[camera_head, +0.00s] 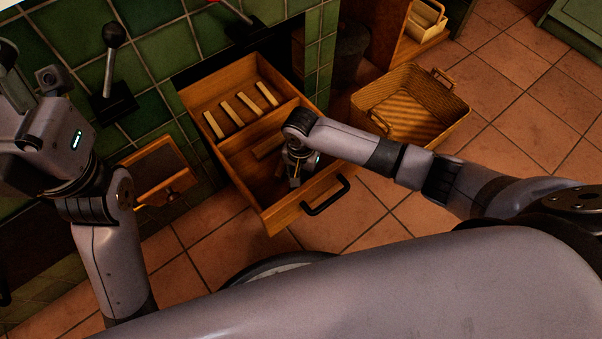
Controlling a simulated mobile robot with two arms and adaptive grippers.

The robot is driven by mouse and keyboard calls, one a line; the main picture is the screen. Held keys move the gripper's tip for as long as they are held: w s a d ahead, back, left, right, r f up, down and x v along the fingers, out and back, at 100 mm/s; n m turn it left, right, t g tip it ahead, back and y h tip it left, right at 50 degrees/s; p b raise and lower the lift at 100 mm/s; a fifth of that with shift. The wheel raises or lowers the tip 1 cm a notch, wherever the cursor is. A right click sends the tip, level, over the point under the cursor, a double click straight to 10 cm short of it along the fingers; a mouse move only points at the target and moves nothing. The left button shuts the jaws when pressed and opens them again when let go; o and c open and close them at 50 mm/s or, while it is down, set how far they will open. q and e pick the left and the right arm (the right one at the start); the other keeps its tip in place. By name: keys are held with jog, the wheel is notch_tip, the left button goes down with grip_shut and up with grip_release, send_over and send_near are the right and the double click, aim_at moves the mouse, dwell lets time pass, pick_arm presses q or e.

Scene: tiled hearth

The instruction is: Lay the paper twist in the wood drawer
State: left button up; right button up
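The wood drawer (262,219) is pulled out from the green tiled hearth, with a divider and a black front handle. Several pale wood sticks lie in its back compartment. My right gripper (294,181) points down inside the front compartment; its fingers are small and dark, so I cannot tell whether they are open or hold anything. A brownish piece (268,147) lies in that compartment beside the gripper, too dim to identify. I cannot make out the paper twist. My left gripper (10,62) is raised at the left edge, partly cut off, away from the drawer.
A woven basket (410,108) stands on the tiled floor right of the drawer. A small open wooden door or box (160,172) is left of the drawer. Free floor lies at right.

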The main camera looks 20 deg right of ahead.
jog(key=o, duration=0.8)
jog(key=shift+o, duration=0.2)
notch_tip(320, 180, up, 12)
dwell(0.4)
dwell(0.4)
